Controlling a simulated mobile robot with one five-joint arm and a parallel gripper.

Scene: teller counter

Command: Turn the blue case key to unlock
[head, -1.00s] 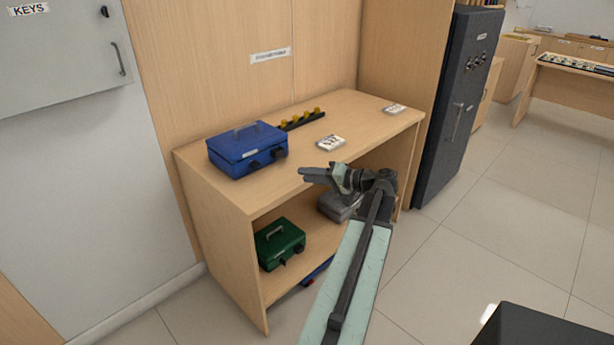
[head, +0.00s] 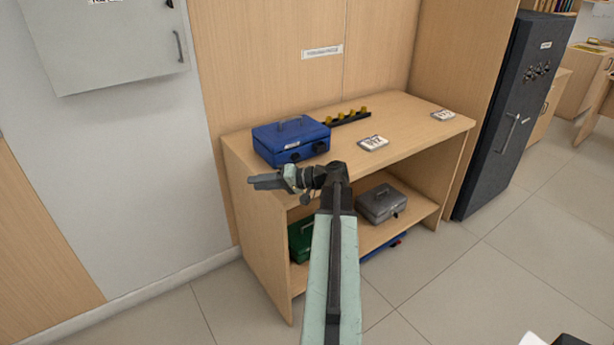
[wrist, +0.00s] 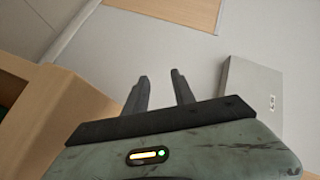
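The blue case (head: 290,141) sits shut on top of the wooden shelf unit, near its left end, with its handle up. Two dark round parts show on its front face; I cannot make out which is the key or how it is turned. My gripper (head: 252,182) is in front of and below the case, left of it, pointing left and apart from it. In the wrist view my gripper (wrist: 161,82) has its two fingers spread with nothing between them. The case is not in the wrist view.
The wooden shelf unit (head: 425,125) also carries a dark rack with yellow pieces (head: 347,117) and white cards (head: 373,143). A green case (head: 300,240) and a grey case (head: 381,203) stand on its lower shelf. A dark safe (head: 508,110) stands right.

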